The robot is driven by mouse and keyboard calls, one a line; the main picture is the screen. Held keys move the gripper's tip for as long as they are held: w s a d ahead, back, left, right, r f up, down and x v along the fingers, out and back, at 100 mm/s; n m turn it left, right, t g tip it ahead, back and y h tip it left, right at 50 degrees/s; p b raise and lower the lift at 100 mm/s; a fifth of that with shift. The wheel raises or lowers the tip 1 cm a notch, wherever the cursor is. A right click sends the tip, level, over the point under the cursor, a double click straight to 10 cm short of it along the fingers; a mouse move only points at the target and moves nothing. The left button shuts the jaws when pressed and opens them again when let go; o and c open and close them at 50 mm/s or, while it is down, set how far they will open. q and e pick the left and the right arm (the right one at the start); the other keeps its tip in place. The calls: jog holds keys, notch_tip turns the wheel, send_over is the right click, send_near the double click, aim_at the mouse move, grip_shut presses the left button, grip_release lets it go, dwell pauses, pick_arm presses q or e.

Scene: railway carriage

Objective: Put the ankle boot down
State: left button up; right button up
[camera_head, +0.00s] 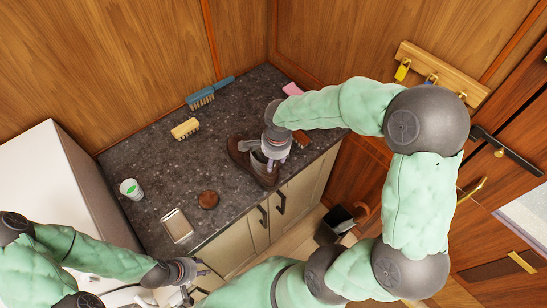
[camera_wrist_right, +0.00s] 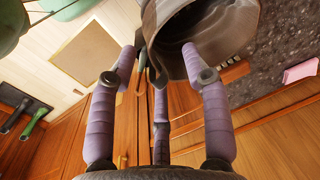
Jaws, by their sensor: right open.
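The dark brown ankle boot (camera_head: 243,157) stands on the dark speckled countertop (camera_head: 150,160) near its front edge. My right gripper (camera_head: 272,168) is above the boot, over its opening, and partly covers it. In the right wrist view the fingers (camera_wrist_right: 158,55) are spread apart, with the boot's shaft (camera_wrist_right: 218,30) at the upper right. One fingertip overlaps the boot's opening; I cannot tell whether it touches. My left gripper (camera_head: 201,282) is low at the front of the cabinet, away from the boot, with its fingers apart and nothing between them.
A blue brush (camera_head: 208,93), a yellow brush (camera_head: 185,128), a white cup (camera_head: 131,188), a round brown tin (camera_head: 208,200) and a flat metal tin (camera_head: 177,225) are on the counter. A pink block (camera_head: 292,89) lies behind my right arm. The counter's middle is clear.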

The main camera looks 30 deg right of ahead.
notch_tip(320, 180, up, 12)
jog(key=s, duration=0.1)
jog(key=shift+s, duration=0.25)
dwell(0.5)
grip_shut()
dwell(0.9)
dwell(0.3)
